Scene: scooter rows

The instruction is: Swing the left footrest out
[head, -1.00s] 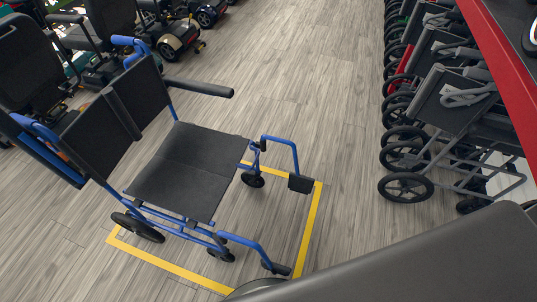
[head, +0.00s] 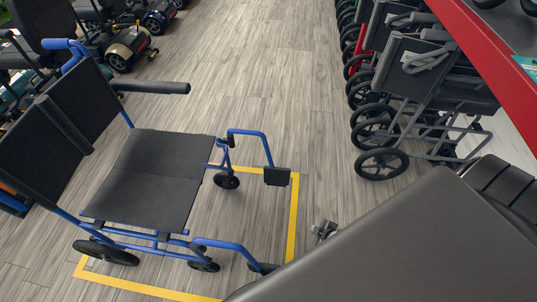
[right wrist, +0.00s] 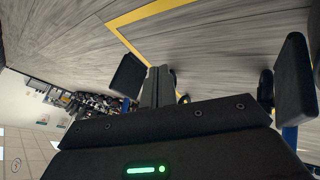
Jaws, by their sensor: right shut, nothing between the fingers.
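A blue-framed wheelchair with a black seat (head: 150,180) faces right in the head view. Its left footrest is the far one, a blue tube ending in a black footplate (head: 277,175), which points forward from the seat. The near footrest (head: 225,246) also points forward, its end partly hidden by my arm. My right gripper (head: 323,230) is in front of the chair, right of both footrests and apart from them. In the right wrist view its fingers (right wrist: 157,88) are together and empty. Two dark plates (right wrist: 128,75) (right wrist: 293,80) flank it there; I cannot tell which is which. My left gripper is out of view.
Yellow floor tape (head: 294,215) runs around the chair's front. Folded wheelchairs (head: 430,85) stand in a row at the right, beside a red-edged counter (head: 490,50). Mobility scooters (head: 125,45) stand at the upper left. The floor (head: 240,70) between them is clear.

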